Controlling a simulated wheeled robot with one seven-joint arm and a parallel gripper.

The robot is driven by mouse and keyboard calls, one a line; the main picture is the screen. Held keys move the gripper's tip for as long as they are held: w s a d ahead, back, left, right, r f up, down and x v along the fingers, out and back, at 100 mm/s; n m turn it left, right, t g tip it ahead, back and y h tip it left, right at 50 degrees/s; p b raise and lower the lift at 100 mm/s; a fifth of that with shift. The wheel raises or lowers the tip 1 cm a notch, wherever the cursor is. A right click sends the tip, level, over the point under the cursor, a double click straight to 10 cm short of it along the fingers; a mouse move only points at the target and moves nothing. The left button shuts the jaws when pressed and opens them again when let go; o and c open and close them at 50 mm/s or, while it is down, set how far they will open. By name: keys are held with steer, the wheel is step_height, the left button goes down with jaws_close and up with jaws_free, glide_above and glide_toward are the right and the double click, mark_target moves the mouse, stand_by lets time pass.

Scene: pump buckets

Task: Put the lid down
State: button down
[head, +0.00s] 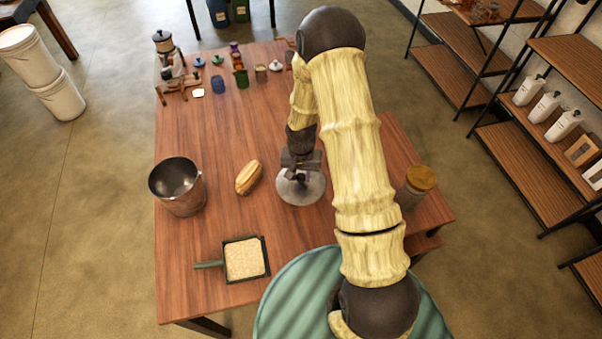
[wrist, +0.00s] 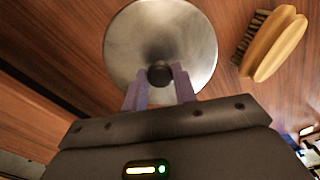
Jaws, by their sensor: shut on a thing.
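The lid (wrist: 160,42) is a round metal disc with a dark round knob (wrist: 160,75) at its middle. In the wrist view my gripper (wrist: 160,84) has its two fingers closed on the knob from both sides. In the head view my gripper (head: 300,176) points down over the lid (head: 303,191), which lies flat, level with or close above the wooden table. I cannot tell whether the lid touches the table. The metal pot (head: 178,187) stands open at the table's left edge, apart from the lid.
A brush (head: 249,177) lies between the pot and the lid. A square pan of grains (head: 243,260) sits at the front left of the table (head: 200,232). A jar with a wooden lid (head: 418,183) stands right of my arm. Small bottles and jars (head: 240,77) stand at the back.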

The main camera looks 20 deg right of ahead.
mark_target(301, 177)
steer(key=c, duration=1.1)
jaws_free()
steer(key=shift+r, duration=0.1)
steer(key=shift+r+p, duration=0.7)
steer(key=shift+p, duration=0.05)
steer(key=shift+w+r+b, duration=0.1)
steer(key=shift+r+b, duration=0.15)
steer(key=shift+b, duration=0.2)
step_height(301, 177, up, 11)
steer(key=shift+r+b, duration=0.1)
steer(key=shift+b, duration=1.1)
